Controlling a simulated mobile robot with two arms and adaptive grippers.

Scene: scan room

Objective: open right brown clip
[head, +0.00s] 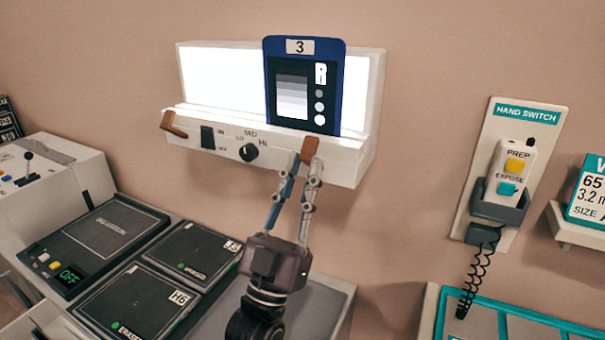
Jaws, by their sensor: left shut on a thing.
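The right brown clip (310,146) sits at the front edge of the white wall-mounted light box (360,100), towards its right end. My left gripper (305,163) reaches up from below and is shut on this clip, with its fingertips covering the clip's lower part. The left brown clip (173,124) is at the box's left end and stands out from the front edge. A blue-framed film (332,50) marked 3 stands upright against the lit panel, above and behind the right clip. My right gripper is not in view.
A switch (207,137) and a knob (249,152) are on the box front, left of my gripper. Below are dark panels (105,228) on a counter. A hand switch (513,170) with a coiled cord hangs at right. Bare wall lies between it and the box.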

